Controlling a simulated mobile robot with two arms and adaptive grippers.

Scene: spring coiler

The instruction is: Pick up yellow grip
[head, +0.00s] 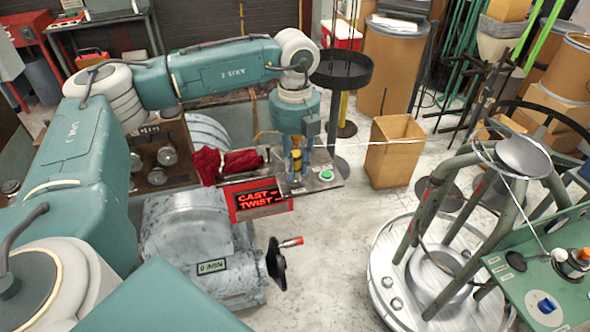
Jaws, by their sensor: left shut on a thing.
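The yellow grip (295,161) is a small yellow and dark piece above the metal work surface at the middle of the head view. My left gripper (296,165) points down from its teal wrist and is shut on the yellow grip. The fingers partly cover it, and I cannot tell whether its lower end touches the surface. My right gripper is not in view.
A red cloth (222,163) lies left of the gripper. A green button (326,175) is close on the right. Below are a red lit sign (260,200) and a crank handwheel (275,263). A cardboard bin (395,152) stands right, near a round metal machine base (385,268).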

